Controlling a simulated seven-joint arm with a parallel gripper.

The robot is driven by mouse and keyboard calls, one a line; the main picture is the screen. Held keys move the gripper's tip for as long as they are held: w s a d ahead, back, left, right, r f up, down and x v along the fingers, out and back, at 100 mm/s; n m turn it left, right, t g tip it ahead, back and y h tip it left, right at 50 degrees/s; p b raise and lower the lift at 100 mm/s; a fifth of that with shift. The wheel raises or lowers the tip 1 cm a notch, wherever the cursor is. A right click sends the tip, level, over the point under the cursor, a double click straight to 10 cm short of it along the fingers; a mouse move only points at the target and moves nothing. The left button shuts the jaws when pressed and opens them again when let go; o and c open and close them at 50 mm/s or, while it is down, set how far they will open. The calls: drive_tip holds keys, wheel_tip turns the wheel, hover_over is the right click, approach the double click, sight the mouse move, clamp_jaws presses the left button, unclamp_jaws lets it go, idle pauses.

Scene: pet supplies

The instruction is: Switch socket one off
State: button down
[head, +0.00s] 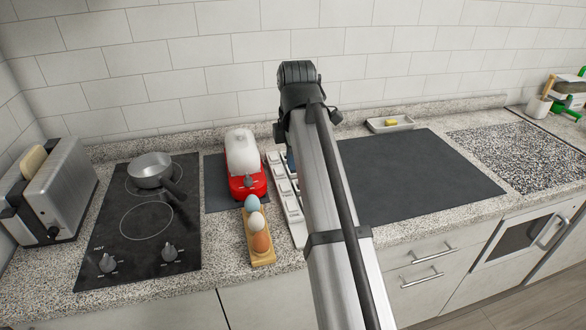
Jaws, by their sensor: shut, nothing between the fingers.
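A white power strip (291,205) lies on the counter just left of my arm, running from back to front. Several sockets with switches show along it. Its right side is partly hidden by my arm, and I cannot read any socket numbers or tell which switches are on. My arm crosses the middle of the head view up to a dark joint in front of the tiled wall. My gripper is hidden behind the arm, so its place relative to the strip does not show.
Left of the strip are a wooden egg holder (262,257) with eggs, a red and white appliance (243,165), a black hob (140,240) with a pan (150,170), and a toaster (50,195). A dark mat (420,175) to the right is clear.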

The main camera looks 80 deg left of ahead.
sight(290, 202)
drive_tip(key=shift+a, duration=0.55)
drive_tip(key=f, duration=0.4)
drive_tip(key=a+f, duration=0.1)
drive_tip(key=f, duration=0.8)
drive_tip(key=shift+a+f, duration=0.35)
drive_tip(key=shift+f, duration=0.05)
drive_tip(key=shift+f, duration=0.2)
drive_tip(key=shift+d, duration=0.1)
